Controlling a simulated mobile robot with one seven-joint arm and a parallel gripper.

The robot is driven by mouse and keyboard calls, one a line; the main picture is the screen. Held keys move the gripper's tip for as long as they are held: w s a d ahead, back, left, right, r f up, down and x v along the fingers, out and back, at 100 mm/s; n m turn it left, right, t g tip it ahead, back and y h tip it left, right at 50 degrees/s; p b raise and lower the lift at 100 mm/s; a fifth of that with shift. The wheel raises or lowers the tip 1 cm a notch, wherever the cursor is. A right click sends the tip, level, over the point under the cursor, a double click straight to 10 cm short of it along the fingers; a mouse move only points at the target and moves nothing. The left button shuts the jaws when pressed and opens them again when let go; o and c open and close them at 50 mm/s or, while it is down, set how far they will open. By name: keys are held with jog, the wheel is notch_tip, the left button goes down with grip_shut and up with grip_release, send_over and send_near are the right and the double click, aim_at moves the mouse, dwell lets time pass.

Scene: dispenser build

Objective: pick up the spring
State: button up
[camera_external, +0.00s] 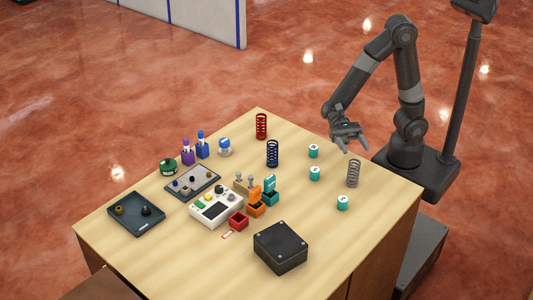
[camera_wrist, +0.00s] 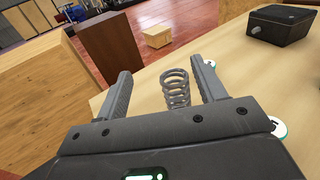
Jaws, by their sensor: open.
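A grey coil spring (camera_external: 353,173) stands upright near the right edge of the table. In the wrist view the grey spring (camera_wrist: 176,90) appears between my two fingers, closer to the right one, with clear space on both sides. My gripper (camera_external: 356,146) is open and empty, behind and above the grey spring in the external view. Its fingers (camera_wrist: 162,68) point toward the spring in the wrist view. A blue spring (camera_external: 272,153) and a red spring (camera_external: 261,126) also stand upright, farther left on the table.
Teal-and-white cylinders (camera_external: 314,173) stand near the grey spring. A black box (camera_external: 281,248) sits at the front of the table (camera_external: 330,240). A white device (camera_external: 215,208), coloured bins and trays fill the left and middle.

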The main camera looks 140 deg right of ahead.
jog(key=d, duration=0.1)
jog(key=m+t, duration=0.1)
send_near(356, 177)
jog(key=x, duration=0.2)
jog(key=shift+w+a+f, duration=0.1)
jog(key=shift+a+f, duration=0.05)
jog(key=shift+a, duration=0.15)
jog(key=x, duration=0.7)
jog(key=shift+w+a, duration=0.1)
jog(key=shift+c, duration=0.3)
jog(key=c, duration=1)
